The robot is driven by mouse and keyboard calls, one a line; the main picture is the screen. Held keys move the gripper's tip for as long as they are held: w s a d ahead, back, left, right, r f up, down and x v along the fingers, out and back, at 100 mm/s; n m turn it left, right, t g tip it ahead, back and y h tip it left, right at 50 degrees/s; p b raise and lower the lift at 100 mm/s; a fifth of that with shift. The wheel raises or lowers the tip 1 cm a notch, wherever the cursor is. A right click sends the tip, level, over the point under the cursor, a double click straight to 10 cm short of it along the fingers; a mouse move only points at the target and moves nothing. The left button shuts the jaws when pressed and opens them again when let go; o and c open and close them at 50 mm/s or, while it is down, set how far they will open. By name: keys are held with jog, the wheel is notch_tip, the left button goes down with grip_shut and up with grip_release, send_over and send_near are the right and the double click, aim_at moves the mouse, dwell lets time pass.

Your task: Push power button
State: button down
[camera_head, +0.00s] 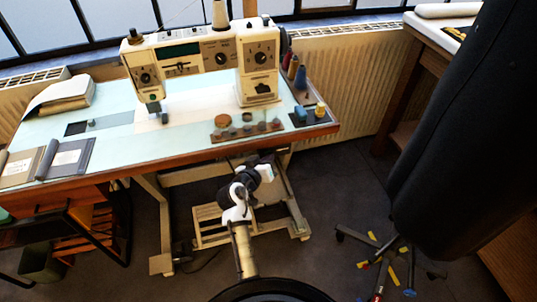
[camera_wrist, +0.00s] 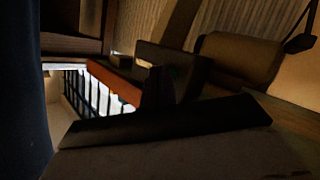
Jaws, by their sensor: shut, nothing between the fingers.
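A cream sewing machine (camera_head: 205,56) stands on the pale-topped table (camera_head: 105,118), with dials, a dark display and small controls on its front. I cannot tell which control is the power button. My gripper (camera_head: 266,172) is low in front of the table, below the front edge and apart from the machine. It is shut and empty, though its fingertips are small in the head view. The wrist view is dark and tilted, and neither the machine's front nor a button can be made out in it.
Thread spools (camera_head: 300,76) stand right of the machine, and a wooden strip with small items (camera_head: 246,128) lies before it. Booklets (camera_head: 65,158) lie at the left. A large dark form (camera_head: 465,120) blocks the right side. A radiator (camera_head: 345,85) is behind.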

jog(key=shift+s, duration=0.1)
jog(key=shift+s+d, duration=0.25)
jog(key=shift+s, duration=0.5)
jog(key=s+d, duration=0.2)
jog(key=s, duration=0.3)
jog(key=shift+s+p, duration=0.4)
jog(key=shift+a, duration=0.1)
